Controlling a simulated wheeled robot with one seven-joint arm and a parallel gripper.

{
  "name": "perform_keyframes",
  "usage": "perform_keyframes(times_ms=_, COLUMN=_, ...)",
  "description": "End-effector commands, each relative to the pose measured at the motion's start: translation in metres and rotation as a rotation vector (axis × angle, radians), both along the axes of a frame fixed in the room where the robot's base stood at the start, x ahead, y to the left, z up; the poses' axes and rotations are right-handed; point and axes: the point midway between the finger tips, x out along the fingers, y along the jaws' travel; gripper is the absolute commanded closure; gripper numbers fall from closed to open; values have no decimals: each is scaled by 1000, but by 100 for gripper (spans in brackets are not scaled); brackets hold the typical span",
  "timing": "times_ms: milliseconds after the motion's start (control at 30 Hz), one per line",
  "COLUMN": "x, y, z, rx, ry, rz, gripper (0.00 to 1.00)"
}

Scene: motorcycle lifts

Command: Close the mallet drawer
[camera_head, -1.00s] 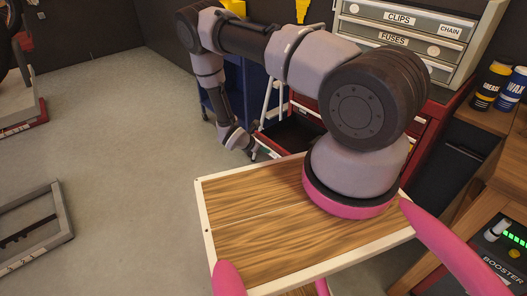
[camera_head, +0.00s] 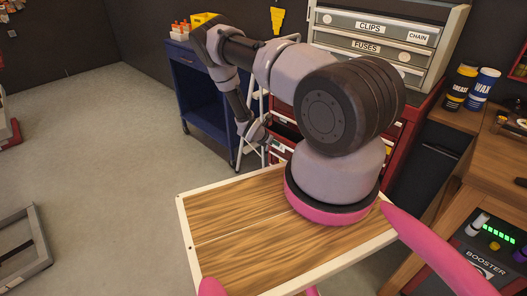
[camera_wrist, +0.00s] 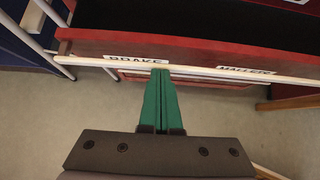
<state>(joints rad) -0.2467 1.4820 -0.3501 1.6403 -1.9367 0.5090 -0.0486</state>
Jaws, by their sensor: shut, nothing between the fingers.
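The mallet drawer (camera_wrist: 220,45) is red with a dark inside. In the wrist view it stands open, and its front edge carries a pale strip with a label reading MALLETS and another reading BRAKE. In the head view its dark inside (camera_head: 286,131) shows partly behind my arm. My gripper (camera_wrist: 160,72) has green fingers shut together with nothing between them.
The red cabinet (camera_head: 405,135) holds the drawer, with a grey organizer (camera_head: 385,40) on top. A blue cart (camera_head: 195,88) and a white stepladder (camera_head: 248,150) stand left of it. A wooden bench (camera_head: 490,150) is on the right.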

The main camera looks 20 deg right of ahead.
Motion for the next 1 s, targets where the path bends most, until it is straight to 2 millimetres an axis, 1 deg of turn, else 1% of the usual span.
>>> perform_keyframes(times_ms=33, x=5, y=-14, z=-1, rx=1, ry=0, rz=-2, gripper=100)
perform_keyframes(times_ms=100, x=11, y=-29, z=0, rx=0, ry=-2, rz=-3, gripper=100)
perform_keyframes(times_ms=300, x=25, y=-63, z=-1, rx=0, ry=-1, rz=-1, gripper=100)
perform_keyframes(times_ms=400, x=30, y=-75, z=-1, rx=1, ry=0, rz=0, gripper=100)
perform_keyframes(times_ms=600, x=36, y=-87, z=0, rx=0, ry=0, rz=0, gripper=100)
perform_keyframes(times_ms=1000, x=38, y=-93, z=1, rx=-3, ry=-3, rz=0, gripper=100)
